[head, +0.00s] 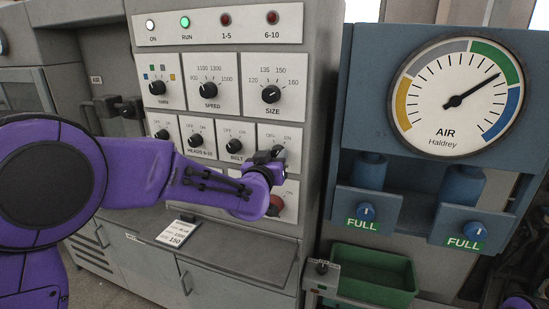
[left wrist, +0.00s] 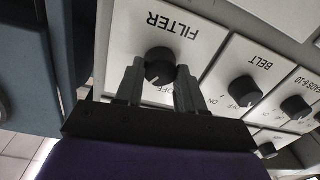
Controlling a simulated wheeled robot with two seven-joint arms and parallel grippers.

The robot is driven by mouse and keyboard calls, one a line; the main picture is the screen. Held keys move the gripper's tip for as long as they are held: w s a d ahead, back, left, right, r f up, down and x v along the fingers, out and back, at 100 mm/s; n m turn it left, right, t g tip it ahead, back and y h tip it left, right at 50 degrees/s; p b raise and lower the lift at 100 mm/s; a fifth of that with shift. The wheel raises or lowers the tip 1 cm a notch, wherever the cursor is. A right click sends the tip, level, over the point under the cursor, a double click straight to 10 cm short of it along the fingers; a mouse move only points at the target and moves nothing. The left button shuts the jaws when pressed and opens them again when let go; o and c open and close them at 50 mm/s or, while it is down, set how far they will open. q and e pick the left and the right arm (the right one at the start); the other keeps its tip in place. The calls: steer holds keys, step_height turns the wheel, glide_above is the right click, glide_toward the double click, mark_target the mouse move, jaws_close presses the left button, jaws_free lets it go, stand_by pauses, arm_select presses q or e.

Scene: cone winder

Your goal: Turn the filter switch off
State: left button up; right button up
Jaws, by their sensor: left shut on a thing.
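The filter switch is a round black knob on a white plate marked FILTER, which shows upside down in the left wrist view (left wrist: 160,66). In the head view the knob (head: 278,151) is partly hidden by my left gripper (head: 270,158). The gripper's two dark fingers stand on either side of the knob, and it is shut on it. Part of the OFF mark shows between the fingers. The ON mark is hidden in the left wrist view, and I cannot clearly tell which mark the knob's pointer faces.
The belt switch (left wrist: 243,91) is close beside the filter plate. The size dial (head: 271,93) is above, and a red button (head: 276,205) is just below my gripper. A ledge with a card (head: 178,233) juts out lower down. An air gauge (head: 456,97) and green bin (head: 372,277) are at right.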

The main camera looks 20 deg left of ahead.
arm_select(q)
steer(key=shift+n, duration=0.3)
steer(key=n+b, duration=0.1)
steer(key=n, duration=0.4)
steer(key=shift+a, duration=0.1)
steer(key=n+b, duration=0.1)
steer(key=n, duration=0.5)
steer(key=shift+h+b, duration=0.4)
steer(key=o, duration=1)
steer(key=shift+o, duration=0.2)
